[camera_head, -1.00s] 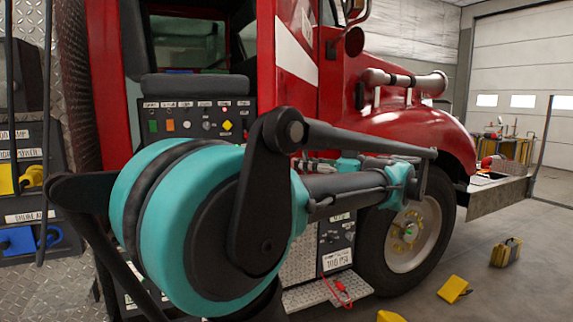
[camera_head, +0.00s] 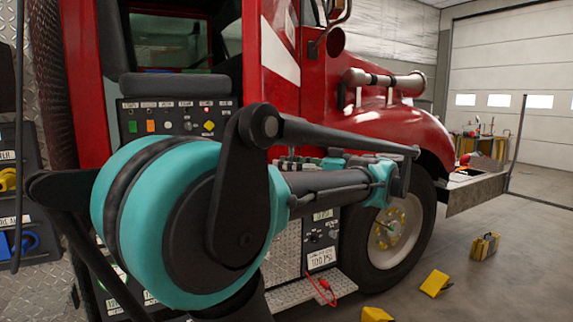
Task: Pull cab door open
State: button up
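The red truck cab fills the middle of the head view. A red cab panel with a white diagonal stripe (camera_head: 279,50), which looks like the cab door, stands right of a dark opening (camera_head: 165,45). Whether this panel is ajar or shut, I cannot tell. My teal and black arm crosses in front of the cab's lower part and hides much of it. What seems to be my gripper (camera_head: 297,164) shows small behind the forearm, below the striped panel. It is partly hidden, and its fingers and any contact with the panel are not clear.
A control panel (camera_head: 180,118) sits below the opening. A front wheel (camera_head: 395,235), a diamond-plate step (camera_head: 345,286) and a silver bumper (camera_head: 475,194) stand to the right. Yellow chocks (camera_head: 436,283) and a yellow case (camera_head: 484,246) lie on the otherwise open floor.

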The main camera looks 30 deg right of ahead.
aim_at(271, 123)
notch_tip(271, 123, up, 10)
dwell(0.6)
